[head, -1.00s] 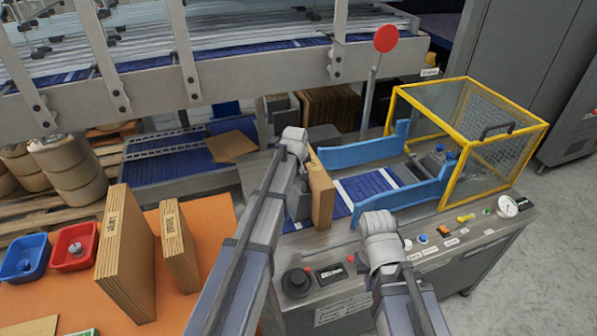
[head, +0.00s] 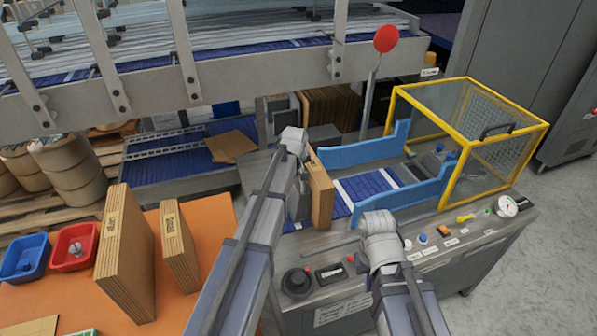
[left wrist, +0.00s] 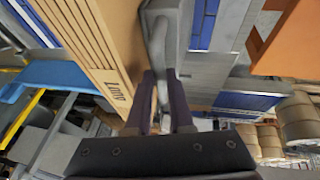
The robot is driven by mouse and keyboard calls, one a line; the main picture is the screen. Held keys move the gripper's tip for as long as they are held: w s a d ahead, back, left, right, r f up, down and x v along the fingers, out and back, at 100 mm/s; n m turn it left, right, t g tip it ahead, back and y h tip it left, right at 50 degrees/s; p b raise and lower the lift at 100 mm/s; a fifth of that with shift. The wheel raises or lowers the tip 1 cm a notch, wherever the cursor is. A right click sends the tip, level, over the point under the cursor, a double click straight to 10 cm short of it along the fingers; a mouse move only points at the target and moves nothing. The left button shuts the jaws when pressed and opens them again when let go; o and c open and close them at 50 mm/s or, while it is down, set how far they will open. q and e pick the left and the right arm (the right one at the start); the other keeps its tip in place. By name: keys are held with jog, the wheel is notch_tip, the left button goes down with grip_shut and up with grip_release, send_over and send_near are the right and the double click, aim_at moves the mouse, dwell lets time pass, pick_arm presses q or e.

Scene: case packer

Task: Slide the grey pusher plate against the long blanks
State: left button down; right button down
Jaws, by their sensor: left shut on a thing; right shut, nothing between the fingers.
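The long blanks (head: 322,195) stand upright as a brown stack at the left end of the blue magazine belt. In the left wrist view their labelled edge (left wrist: 108,75) is left of my fingers. The grey pusher plate (left wrist: 183,28) is right beside the stack; I cannot tell whether they touch. My left gripper (left wrist: 163,95) is shut on the plate's grey handle (left wrist: 160,50). In the head view my left gripper (head: 302,195) is just left of the stack, and the arm largely hides the plate. My right arm is over the console, its gripper hidden.
Blue guide rails (head: 362,153) flank the belt (head: 372,186), which leads right to a yellow-framed guard (head: 470,140). Buttons and a gauge (head: 507,207) line the console front. An orange table (head: 215,215) at left holds two brown stacks, a blue bin (head: 22,258) and a red bin (head: 75,247).

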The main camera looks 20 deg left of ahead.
pick_arm(q)
jog(key=shift+s+a, duration=0.25)
jog(key=c, duration=1.1)
grip_release()
jog(key=p+v, duration=0.7)
jog(key=shift+s+r, duration=0.1)
jog(key=shift+r, duration=0.25)
